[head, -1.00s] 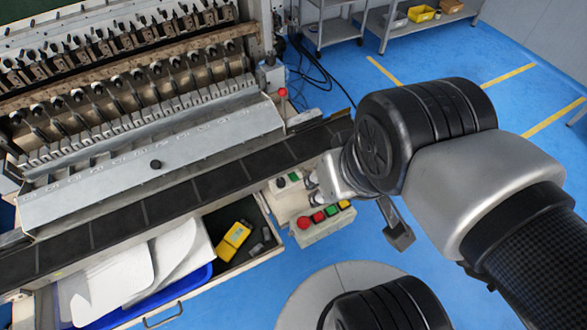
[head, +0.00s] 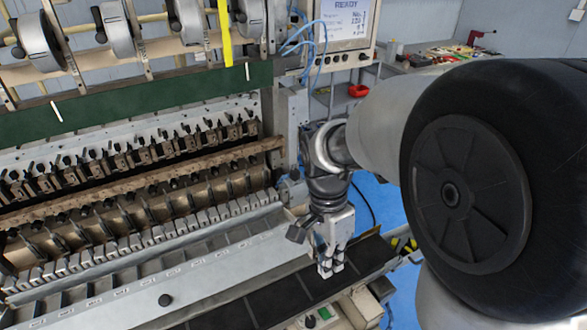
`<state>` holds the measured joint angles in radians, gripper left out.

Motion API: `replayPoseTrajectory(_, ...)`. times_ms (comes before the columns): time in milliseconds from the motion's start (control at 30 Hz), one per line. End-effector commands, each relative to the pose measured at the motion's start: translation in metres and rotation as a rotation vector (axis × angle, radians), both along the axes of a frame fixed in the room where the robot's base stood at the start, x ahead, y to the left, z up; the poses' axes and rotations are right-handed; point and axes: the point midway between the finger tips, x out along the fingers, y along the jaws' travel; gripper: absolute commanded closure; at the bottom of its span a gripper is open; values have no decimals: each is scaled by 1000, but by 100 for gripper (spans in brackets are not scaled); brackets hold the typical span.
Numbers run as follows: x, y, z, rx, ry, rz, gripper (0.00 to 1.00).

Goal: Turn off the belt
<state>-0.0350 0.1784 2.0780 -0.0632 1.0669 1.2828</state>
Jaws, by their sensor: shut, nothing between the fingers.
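The dark belt (head: 262,305) runs along the front of the coil winder, from the bottom edge up to the right. My gripper (head: 331,270) points down over the belt near its right end, fingertips together and empty. I cannot tell how far above the belt it is. A small pale control box (head: 338,322) shows at the bottom edge, with a green button (head: 324,313) and a dark switch (head: 310,321) on it. These lie below the fingertips in the picture, apart from them. The lower part of the box is cut off by the frame.
The coil winder (head: 130,215) fills the left side, with a long metal ledge (head: 190,275) along the belt. A screen (head: 345,22) reading READY stands behind my gripper. My arm covers much of the right. A cluttered bench (head: 440,55) is at the back.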

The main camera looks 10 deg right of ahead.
Motion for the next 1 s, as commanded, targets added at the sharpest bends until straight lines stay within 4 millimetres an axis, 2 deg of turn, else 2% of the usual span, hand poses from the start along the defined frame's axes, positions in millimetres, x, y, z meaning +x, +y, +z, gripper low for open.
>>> replayPoseTrajectory(567, 2, 0, -11, -12, 18, -45, 100)
replayPoseTrajectory(767, -4, -2, -39, -11, 22, -45, 100)
replayPoseTrajectory(1000, -14, -5, -91, -11, 22, -45, 100)
